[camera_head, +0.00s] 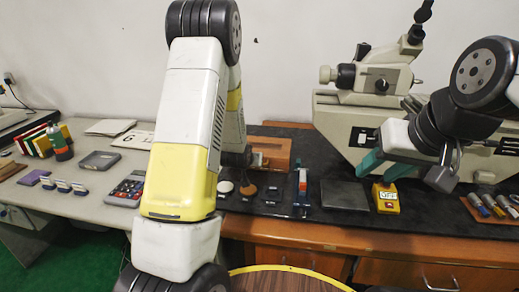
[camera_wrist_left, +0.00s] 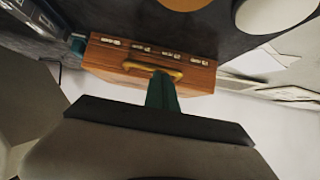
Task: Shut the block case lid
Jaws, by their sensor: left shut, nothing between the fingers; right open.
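The wooden block case (camera_head: 275,149) stands at the back of the dark bench mat, partly hidden behind my left arm. In the left wrist view the brown case (camera_wrist_left: 110,62) shows a curved brass handle (camera_wrist_left: 140,67) and a row of small metal pieces along one edge. I cannot tell how far its lid is open. My left gripper (camera_wrist_left: 161,92) is shut and empty, its green fingertips at the handle; whether they touch is unclear. It is hidden in the head view. My right gripper (camera_head: 383,167) is open, its teal fingers above a yellow device, away from the case.
The yellow device (camera_head: 386,199) and a dark flat plate (camera_head: 343,194) lie on the mat. A red-and-blue upright item (camera_head: 302,186) and a white disc (camera_head: 225,187) are nearer the case. A large grey measuring machine (camera_head: 340,118) stands behind.

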